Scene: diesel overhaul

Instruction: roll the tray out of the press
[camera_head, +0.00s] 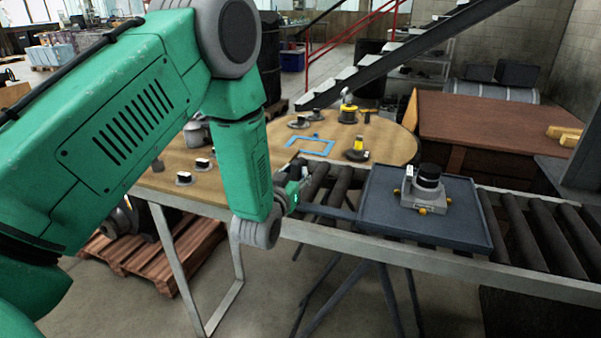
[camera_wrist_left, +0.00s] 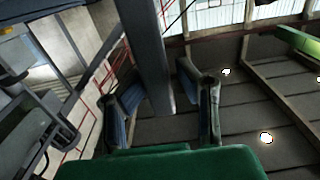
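The dark grey tray (camera_head: 379,190) sits level on the roller conveyor in the head view. A small block with a black round part (camera_head: 427,188) stands on it. A flat bar handle (camera_head: 330,210) reaches left from the tray. My left gripper (camera_head: 296,197) is at the handle's left end. A dark machine part, probably the press (camera_head: 578,165), shows at the right edge. My right gripper is out of view.
The conveyor's rollers (camera_head: 545,232) are bare right of the tray, and some show on its left. A round wooden table (camera_head: 385,140) with a blue frame (camera_head: 311,146) and several small parts stands behind. A pallet (camera_head: 165,250) lies on the floor at left.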

